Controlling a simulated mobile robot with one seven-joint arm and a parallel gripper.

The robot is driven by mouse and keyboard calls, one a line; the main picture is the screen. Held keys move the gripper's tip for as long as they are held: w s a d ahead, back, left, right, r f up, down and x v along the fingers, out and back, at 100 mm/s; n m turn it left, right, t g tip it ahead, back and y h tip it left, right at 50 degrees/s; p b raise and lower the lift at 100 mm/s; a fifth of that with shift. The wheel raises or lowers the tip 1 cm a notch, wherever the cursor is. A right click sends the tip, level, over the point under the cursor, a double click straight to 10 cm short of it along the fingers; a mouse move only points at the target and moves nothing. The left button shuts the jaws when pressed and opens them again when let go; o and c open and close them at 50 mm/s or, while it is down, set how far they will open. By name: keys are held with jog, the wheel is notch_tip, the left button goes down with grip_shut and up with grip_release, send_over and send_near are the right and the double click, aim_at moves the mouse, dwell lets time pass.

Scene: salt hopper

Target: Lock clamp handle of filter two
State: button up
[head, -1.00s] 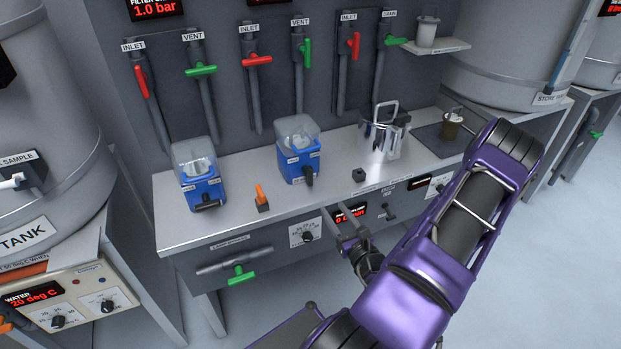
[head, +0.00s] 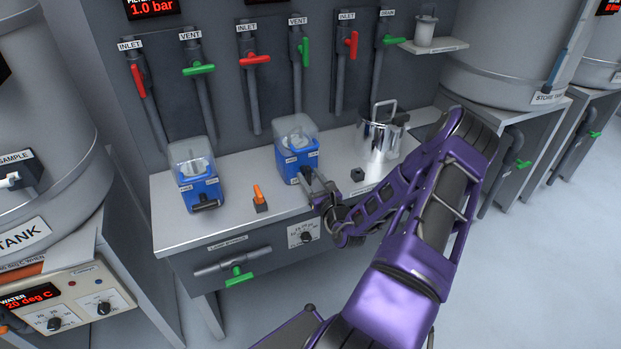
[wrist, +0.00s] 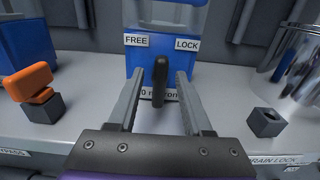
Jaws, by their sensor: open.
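The second blue filter housing (head: 297,150) with a clear top stands on the bench; its blue front fills the upper middle of the wrist view (wrist: 165,62). It bears a FREE label (wrist: 136,40) on the left and a LOCK label (wrist: 187,44) on the right. Its black clamp handle (wrist: 159,82) is roughly upright in the picture, below and between the two labels. My gripper (wrist: 158,74) is open, with one finger on each side of the handle and visible gaps to it. In the head view my gripper (head: 316,183) is at the housing's front and hides the handle.
Another blue filter housing (head: 193,172) stands to the left. An orange-handled block (head: 260,197) sits between them. A small dark block (head: 357,175) and a shiny metal pot (head: 379,135) are to the right. Red and green valve handles line the wall behind.

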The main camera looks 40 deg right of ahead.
jog(key=shift+c, duration=0.3)
grip_shut()
jog(key=m+p, duration=0.2)
jog(key=shift+s+d+r+m, duration=0.1)
jog(key=shift+r+m, duration=0.05)
jog(key=shift+m, duration=0.25)
jog(key=m+p, duration=0.3)
jog(key=m, duration=0.2)
jog(key=shift+d, duration=0.15)
jog(key=m, duration=0.1)
jog(key=m+p, duration=0.1)
jog(key=m, duration=0.3)
jog(key=shift+f+p, duration=0.3)
jog(key=shift+p, duration=0.05)
jog(key=shift+d+f+m+p, duration=0.15)
jog(key=shift+m+p, duration=0.25)
jog(key=shift+m, duration=1.8)
jog(key=shift+f, duration=0.1)
